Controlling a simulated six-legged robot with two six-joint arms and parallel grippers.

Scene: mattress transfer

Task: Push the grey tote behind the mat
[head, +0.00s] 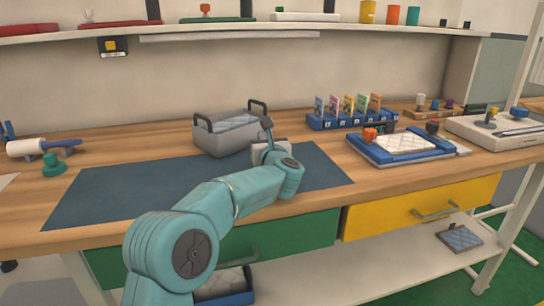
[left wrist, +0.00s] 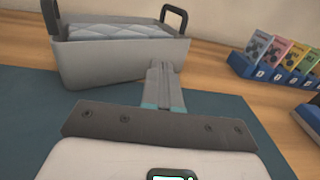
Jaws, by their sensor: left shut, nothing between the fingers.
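The grey tote (head: 229,137) stands upright on the wooden bench at the back edge of the dark mat (head: 120,193). It has two dark handles and a quilted grey pad inside. My left gripper (head: 267,127) is over the mat, at the tote's front right corner in the head view. In the left wrist view the shut fingers (left wrist: 163,85) point at the front of the tote (left wrist: 110,60), near its right end. I cannot tell whether they touch it. The mat also shows in the left wrist view (left wrist: 30,125). My right gripper is not in view.
A blue rack of coloured cards (head: 345,122) stands right of the tote. A blue tray with a quilted pad (head: 400,150) lies further right. A green stamp-like object (head: 53,166) and a white roller (head: 28,147) lie at the left. The bench behind the tote is narrow before the wall.

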